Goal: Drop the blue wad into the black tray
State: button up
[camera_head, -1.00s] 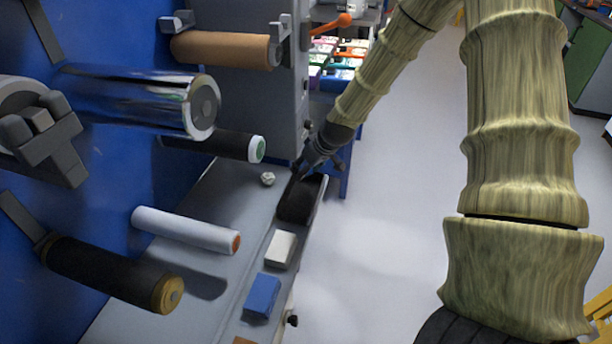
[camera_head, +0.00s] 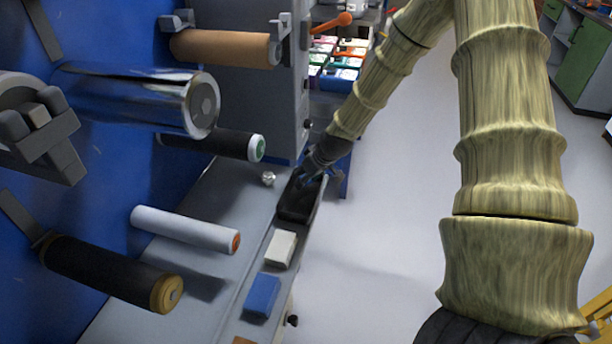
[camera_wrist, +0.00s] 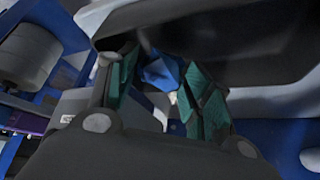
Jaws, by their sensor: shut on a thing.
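The black tray (camera_head: 296,212) sits on the far part of the grey bench ledge in the head view, with its dark inside showing. My gripper (camera_head: 312,174) is at the tray's far end, close over its right side. In the wrist view my gripper (camera_wrist: 168,88) has its green-padded fingers closed around the blue wad (camera_wrist: 161,73). The wad is crumpled and partly hidden by the fingers. A large dark surface, which looks like the tray (camera_wrist: 225,45), fills the top of that view. I cannot tell the exact height of the wad above the tray.
A small pale crumpled ball (camera_head: 268,179) lies on the ledge left of the tray. A white block (camera_head: 281,249) and a blue block (camera_head: 262,296) stand nearer. Several rollers stick out from the blue panel at left. Open floor lies to the right.

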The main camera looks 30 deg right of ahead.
jog(key=shift+f, duration=0.25)
jog(key=o, duration=0.7)
jog(key=shift+o, duration=0.2)
jog(key=shift+r, duration=0.6)
jog(key=shift+s+r, duration=0.1)
jog(key=shift+r, duration=0.25)
jog(key=p+v, duration=0.1)
jog(key=v, duration=1)
jog(key=shift+s, duration=0.2)
jog(key=shift+r, duration=0.1)
